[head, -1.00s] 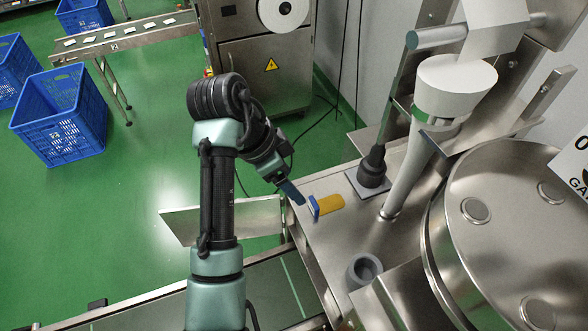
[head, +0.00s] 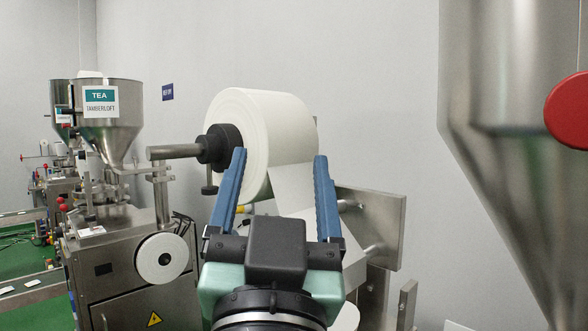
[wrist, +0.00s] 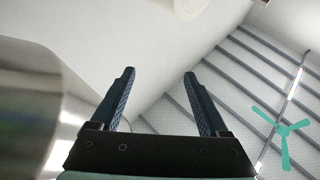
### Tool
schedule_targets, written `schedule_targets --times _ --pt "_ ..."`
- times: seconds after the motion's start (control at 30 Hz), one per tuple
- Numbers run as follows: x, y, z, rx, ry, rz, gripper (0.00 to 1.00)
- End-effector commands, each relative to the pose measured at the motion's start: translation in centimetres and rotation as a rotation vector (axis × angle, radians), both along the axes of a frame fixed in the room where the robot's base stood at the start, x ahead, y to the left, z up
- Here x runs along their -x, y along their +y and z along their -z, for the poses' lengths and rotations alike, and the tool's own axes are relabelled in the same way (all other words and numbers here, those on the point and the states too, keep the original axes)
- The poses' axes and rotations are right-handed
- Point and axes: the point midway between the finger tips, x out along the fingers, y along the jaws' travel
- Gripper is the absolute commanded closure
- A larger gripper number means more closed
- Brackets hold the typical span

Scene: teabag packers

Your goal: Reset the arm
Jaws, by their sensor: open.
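My gripper (head: 281,160) is raised in front of the head camera, with its two blue fingers spread wide and pointing up. Nothing is between the fingers. In the head view it overlaps a large white paper roll (head: 265,130) on a black hub behind it. I cannot tell the gap between the fingers and the roll. In the wrist view the open fingers (wrist: 160,75) stand against a white wall and a ceiling with grey strips.
A steel hopper (head: 500,150) with a red knob (head: 568,110) stands close at the right. A tea hopper (head: 110,125) and its machine with a small white reel (head: 160,258) stand at the left. A steel plate (head: 372,225) is right of my gripper.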

Motion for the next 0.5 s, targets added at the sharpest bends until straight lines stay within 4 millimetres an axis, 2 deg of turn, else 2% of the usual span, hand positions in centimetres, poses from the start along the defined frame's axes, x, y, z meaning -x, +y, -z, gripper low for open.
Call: schedule_targets --times 0.03,0.1,0.2,0.3,0.5 --pt "2.4 -0.7 -2.0 0.032 -0.093 0.023 0.21" --pt "4.8 -1.1 -3.8 0.067 -0.186 0.047 0.21" --pt "6.8 -1.3 -5.1 0.093 -0.258 0.067 0.21" --pt "7.4 -1.4 -5.4 0.101 -0.280 0.074 0.21" --pt "7.3 -1.3 -5.4 0.100 -0.277 0.071 0.21"
